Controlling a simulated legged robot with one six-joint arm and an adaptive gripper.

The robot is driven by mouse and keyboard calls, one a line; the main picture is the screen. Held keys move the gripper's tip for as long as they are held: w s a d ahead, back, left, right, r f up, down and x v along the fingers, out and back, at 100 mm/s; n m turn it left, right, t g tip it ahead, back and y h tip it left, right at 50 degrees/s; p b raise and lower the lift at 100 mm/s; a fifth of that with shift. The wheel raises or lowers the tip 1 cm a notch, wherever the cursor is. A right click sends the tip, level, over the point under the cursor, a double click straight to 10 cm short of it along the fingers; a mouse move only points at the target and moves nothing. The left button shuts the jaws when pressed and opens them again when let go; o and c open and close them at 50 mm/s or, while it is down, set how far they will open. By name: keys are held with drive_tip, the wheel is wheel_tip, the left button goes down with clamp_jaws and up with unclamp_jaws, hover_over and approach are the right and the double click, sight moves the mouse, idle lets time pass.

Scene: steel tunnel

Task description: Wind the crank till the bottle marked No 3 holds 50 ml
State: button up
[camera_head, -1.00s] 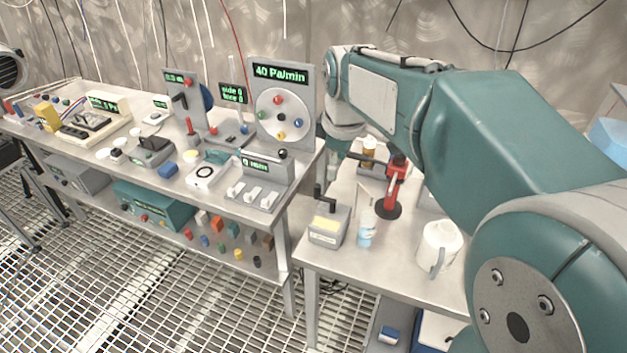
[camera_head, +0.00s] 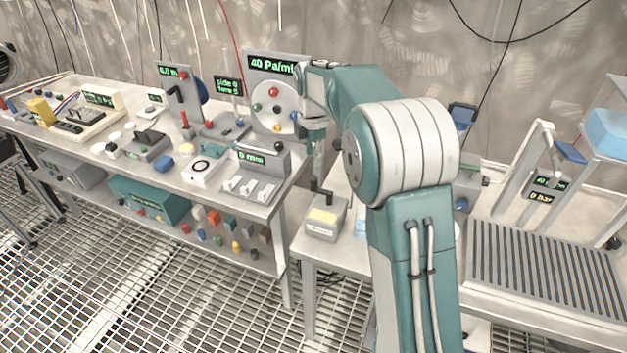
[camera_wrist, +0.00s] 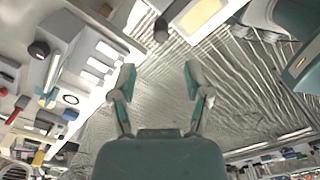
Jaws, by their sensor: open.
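A grey box with a yellow panel (camera_head: 323,217) and a black upright handle (camera_head: 317,190) stands at the near left corner of the right bench. Its handle may be the crank. In the wrist view the yellow panel (camera_wrist: 200,14) and a dark knob (camera_wrist: 161,27) show at the top edge. A pale blue container (camera_head: 361,227) beside the box is mostly hidden by my arm. No bottle marked No 3 can be read. My gripper (camera_wrist: 160,75) is open and empty, over the gap between the benches, apart from the box.
The left bench holds a switch box (camera_head: 250,188), a dial panel (camera_head: 273,92) and several instruments. My arm hides the middle of the right bench.

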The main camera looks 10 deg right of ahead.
sight(313, 177)
wheel_tip(313, 177, down, 9)
drive_tip(key=shift+r, duration=0.15)
clamp_jaws()
